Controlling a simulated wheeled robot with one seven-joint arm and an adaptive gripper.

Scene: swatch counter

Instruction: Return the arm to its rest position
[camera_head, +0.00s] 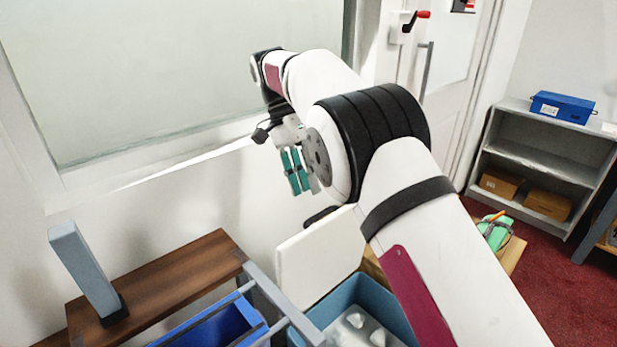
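My arm reaches up from the lower right of the head view and bends back toward the wall panel. My gripper (296,173) hangs below the far end of the arm, partly behind a thick arm joint. Two teal finger-like parts show side by side and point down, with little gap visible between them. From this angle I cannot tell whether the gripper is open or shut. I see nothing clearly held in it.
Below are a brown wooden bench (165,275) with a grey upright post (84,268), a blue bin (222,328), a teal-blue crate (372,297) with pale items and a white board (318,257). A grey shelf (540,158) with boxes stands right. Red floor there is partly clear.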

